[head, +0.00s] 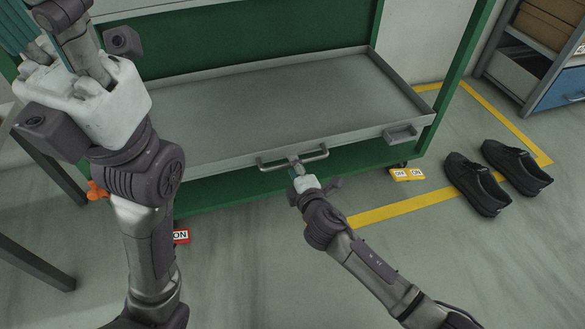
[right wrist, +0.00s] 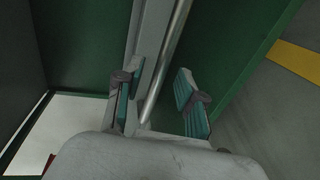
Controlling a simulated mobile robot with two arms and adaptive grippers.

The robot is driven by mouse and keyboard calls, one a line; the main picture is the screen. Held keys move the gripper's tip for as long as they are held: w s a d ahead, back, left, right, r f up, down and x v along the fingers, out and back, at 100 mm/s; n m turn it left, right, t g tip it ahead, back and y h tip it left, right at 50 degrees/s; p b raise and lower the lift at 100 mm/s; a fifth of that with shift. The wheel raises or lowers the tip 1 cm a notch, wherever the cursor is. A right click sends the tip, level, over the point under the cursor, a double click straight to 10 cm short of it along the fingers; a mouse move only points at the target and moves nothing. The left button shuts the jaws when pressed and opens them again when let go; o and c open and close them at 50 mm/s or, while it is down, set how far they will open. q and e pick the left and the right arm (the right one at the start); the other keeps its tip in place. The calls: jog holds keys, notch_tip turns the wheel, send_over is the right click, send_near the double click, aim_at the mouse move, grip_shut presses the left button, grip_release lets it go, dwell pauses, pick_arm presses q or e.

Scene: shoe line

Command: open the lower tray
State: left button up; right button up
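The lower tray (head: 290,100) is a wide, shallow grey tray in a green frame. Its interior is empty where I can see it. A grey bar handle (head: 277,163) is on its front edge and also shows in the right wrist view (right wrist: 165,65). My right gripper (head: 298,168) is at this handle. In the right wrist view its two teal-padded fingers (right wrist: 160,103) are apart, with the bar running between them; a gap shows beside the right finger. My left gripper (head: 85,75) is raised at the upper left, above the floor and tray's left end; its fingertips are unclear.
A green beam (head: 350,165) runs below the tray front. A small grey bracket (head: 400,133) is at its right front. Black shoes (head: 478,183) and yellow tags (head: 407,174) lie on the floor to the right. The floor before the tray is largely clear.

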jog(key=shift+x, duration=1)
grip_shut()
